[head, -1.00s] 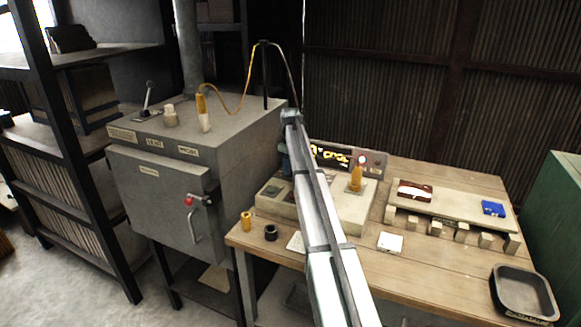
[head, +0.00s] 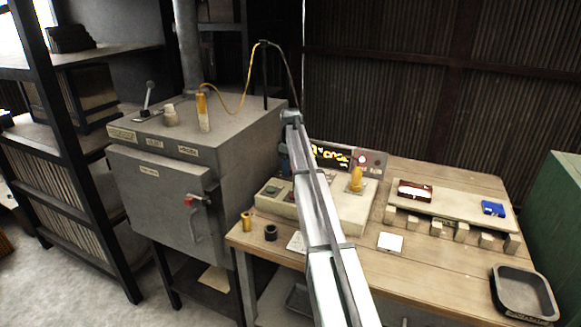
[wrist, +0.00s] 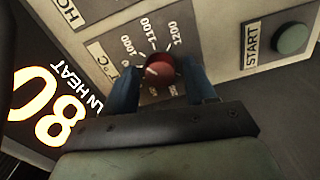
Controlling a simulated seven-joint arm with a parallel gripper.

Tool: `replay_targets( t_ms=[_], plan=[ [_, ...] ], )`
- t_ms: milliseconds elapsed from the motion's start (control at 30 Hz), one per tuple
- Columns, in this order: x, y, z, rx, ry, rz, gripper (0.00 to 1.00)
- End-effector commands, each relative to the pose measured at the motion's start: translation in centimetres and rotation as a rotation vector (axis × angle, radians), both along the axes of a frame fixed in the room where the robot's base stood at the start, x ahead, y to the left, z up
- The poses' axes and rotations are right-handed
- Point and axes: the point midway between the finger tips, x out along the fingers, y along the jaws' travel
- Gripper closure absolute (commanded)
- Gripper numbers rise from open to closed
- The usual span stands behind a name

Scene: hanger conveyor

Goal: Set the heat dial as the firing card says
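The heat dial (wrist: 160,69) is a small red knob in the wrist view, on a pale panel with a °C scale around it; 1000, 1100 and 1200 are readable. A pale pointer mark shows on its left side. My gripper (wrist: 160,80) has its two blue fingers on either side of the knob, with a narrow gap visible at the left; contact on the right is unclear. An orange display (wrist: 45,108) reads "80", partly cut off, beside "LN HEAT". In the head view my arm hides the dial. A white card (head: 390,242) lies on the bench; its text is unreadable.
A green START button (wrist: 292,39) is to the right of the dial. The grey kiln (head: 160,190) stands left of the wooden bench (head: 440,270).

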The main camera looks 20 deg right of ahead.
Motion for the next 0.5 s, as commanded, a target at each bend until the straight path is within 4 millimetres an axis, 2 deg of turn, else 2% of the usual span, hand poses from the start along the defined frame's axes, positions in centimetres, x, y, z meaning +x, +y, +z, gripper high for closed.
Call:
replay_targets(
  t_ms=[67, 333, 500],
  plan=[
    [0.0, 0.0, 0.0, 0.0, 0.0, 0.0, 0.37],
    [0.0, 0.0, 0.1, 0.0, 0.0, 0.0, 0.37],
    [0.1, 0.0, 1.5, 0.0, -0.001, 0.0, 0.37]
  ],
)
